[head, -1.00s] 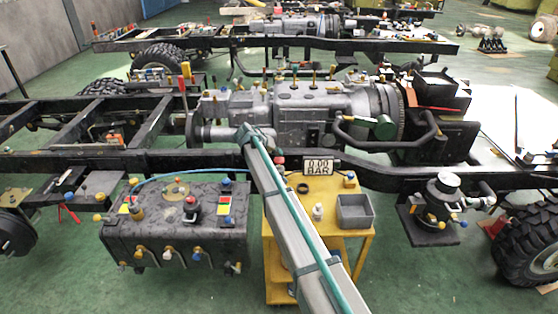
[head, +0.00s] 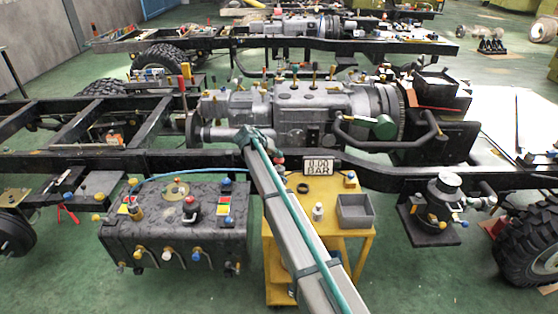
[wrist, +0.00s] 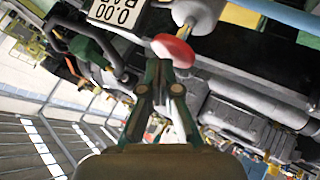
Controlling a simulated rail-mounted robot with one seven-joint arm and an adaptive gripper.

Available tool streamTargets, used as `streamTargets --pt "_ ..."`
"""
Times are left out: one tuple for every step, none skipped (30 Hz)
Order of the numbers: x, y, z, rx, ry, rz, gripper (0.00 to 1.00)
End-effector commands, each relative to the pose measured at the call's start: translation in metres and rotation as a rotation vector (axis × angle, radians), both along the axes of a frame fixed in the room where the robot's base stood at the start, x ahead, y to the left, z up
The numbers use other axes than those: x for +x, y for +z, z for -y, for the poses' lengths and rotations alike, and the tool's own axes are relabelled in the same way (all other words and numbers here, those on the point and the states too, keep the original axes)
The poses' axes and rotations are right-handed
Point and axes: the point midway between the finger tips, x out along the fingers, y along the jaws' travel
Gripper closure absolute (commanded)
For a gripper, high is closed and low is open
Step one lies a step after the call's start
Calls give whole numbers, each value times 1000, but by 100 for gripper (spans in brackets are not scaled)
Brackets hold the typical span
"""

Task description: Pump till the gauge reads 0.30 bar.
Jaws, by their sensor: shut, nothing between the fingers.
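The gauge (head: 317,166) is a small pale display on the yellow cart, right of my arm. It reads 0.00 BAR and also shows upside down in the wrist view (wrist: 118,12). In the head view a small red part (head: 279,162) shows left of the gauge, beside my arm. My gripper (wrist: 160,64) is shut and empty, its tips close to the knob. I cannot tell whether they touch. The head view hides my gripper behind my arm.
The yellow cart (head: 358,226) holds a grey bin (head: 355,211) and a small white bottle (head: 318,211). A dark tank (head: 170,235) with valves and knobs stands to its left. The black chassis rail (head: 100,161) and grey engine (head: 300,112) lie behind.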

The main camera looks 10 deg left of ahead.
Motion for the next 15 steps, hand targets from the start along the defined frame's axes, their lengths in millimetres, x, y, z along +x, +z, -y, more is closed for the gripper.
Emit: streamTargets --pt "0 -1 0 0 0 0 100" --pt "0 -1 0 0 0 0 100" --pt "0 -2 0 0 0 0 100" --pt "0 -2 0 0 0 0 100" --pt "0 -3 0 0 0 0 100" --pt "0 -3 0 0 0 0 100" --pt "0 -3 0 0 0 0 100" --pt "0 -4 0 0 0 0 100" --pt "0 -4 0 0 0 0 100" --pt "0 -5 0 0 0 0 100" --pt "0 -5 0 0 0 0 100" --pt "0 -5 0 0 -1 -1 100" --pt "0 -6 0 0 -1 -1 100" --pt "0 -6 0 0 -1 -1 100" --pt "0 -7 0 0 -1 -1 100"
